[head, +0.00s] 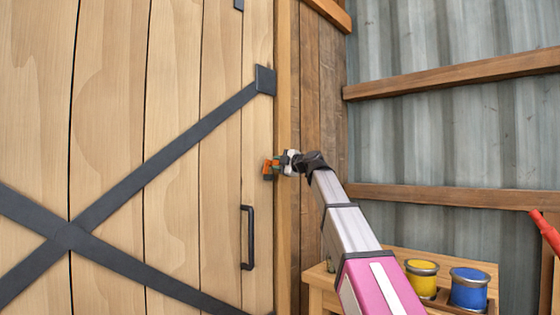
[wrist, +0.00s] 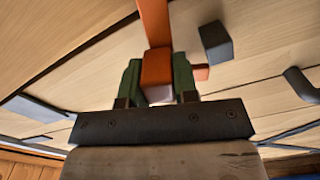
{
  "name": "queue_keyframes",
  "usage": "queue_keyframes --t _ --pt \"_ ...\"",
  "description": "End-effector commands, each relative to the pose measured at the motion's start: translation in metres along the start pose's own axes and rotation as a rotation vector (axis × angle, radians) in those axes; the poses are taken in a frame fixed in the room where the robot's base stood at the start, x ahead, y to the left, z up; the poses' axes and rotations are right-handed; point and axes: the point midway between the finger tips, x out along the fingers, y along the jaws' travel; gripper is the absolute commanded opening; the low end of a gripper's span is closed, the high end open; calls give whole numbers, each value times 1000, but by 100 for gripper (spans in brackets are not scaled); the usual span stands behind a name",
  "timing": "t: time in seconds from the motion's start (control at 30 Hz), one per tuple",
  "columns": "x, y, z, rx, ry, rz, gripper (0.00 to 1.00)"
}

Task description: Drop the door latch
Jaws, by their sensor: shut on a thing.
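The door latch (head: 268,166) is a small orange piece near the right edge of the plank door (head: 170,130), above the door handle. In the wrist view the latch shows as an orange bar (wrist: 153,22) running up from between the green fingers, with a short orange end to the right. My gripper (head: 279,163) is at the latch, and in the wrist view the gripper (wrist: 158,78) is shut on it, one finger on each side. Part of the latch is hidden behind the fingers. The door looks closed.
A black handle (head: 247,237) stands out from the door below the latch. A dark block (wrist: 215,42) sits right of the latch in the wrist view. A wooden table (head: 440,258) at lower right holds a yellow can (head: 421,280) and a blue can (head: 468,290).

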Motion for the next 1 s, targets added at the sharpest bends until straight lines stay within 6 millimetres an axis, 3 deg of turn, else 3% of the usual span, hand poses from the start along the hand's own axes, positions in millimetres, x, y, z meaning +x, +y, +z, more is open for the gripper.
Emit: queue_keyframes --t 0.3,0.87,0.9,0.97,1.0 --pt "-1 -14 -1 -24 1 -2 0" --pt "0 -17 0 -20 0 -3 0" --pt "0 -17 0 -20 0 -3 35" --pt "0 -17 1 -20 0 -3 53" --pt "0 -17 1 -21 0 -3 53"
